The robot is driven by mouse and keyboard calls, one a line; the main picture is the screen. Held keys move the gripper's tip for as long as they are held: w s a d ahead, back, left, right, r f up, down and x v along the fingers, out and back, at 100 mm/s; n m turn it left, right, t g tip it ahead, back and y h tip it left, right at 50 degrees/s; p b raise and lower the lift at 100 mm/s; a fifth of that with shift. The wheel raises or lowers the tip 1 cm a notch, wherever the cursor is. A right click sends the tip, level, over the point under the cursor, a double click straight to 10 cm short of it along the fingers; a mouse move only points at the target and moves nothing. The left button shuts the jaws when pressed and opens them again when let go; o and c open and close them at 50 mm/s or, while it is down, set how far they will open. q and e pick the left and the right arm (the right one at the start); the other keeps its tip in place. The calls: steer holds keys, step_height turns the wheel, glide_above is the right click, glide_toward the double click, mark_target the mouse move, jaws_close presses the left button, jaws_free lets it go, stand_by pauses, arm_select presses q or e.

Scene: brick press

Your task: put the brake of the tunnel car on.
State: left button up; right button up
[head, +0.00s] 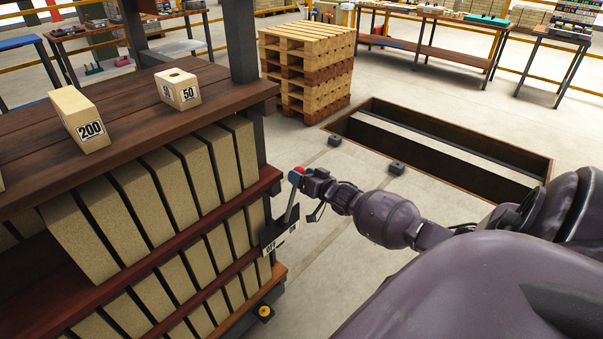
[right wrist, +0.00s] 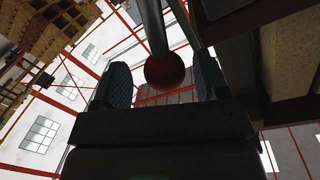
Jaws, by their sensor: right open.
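The tunnel car (head: 262,183) stands at the left in the head view, its dark red shelves loaded with bricks. On its right end is the brake: a grey lever (head: 291,208) with a red ball knob (head: 295,172), rising from a black plate (head: 278,233) with white labels too small to read surely. The lever stands nearly upright, its top tilted slightly right. My right gripper (head: 304,178) is at the knob. In the right wrist view the red knob (right wrist: 165,70) sits between the open fingers, with gaps showing at both sides. My left gripper is out of view.
Bricks marked 200 (head: 82,117) and 50 (head: 178,89) stand on the car's top board. A pallet stack (head: 305,60) stands behind it. A rectangular floor pit (head: 440,135) lies beyond my right arm.

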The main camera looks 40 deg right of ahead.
steer(key=s+p, duration=0.1)
steer(key=s, duration=0.9)
steer(key=shift+r, duration=0.4)
steer(key=shift+d, duration=0.1)
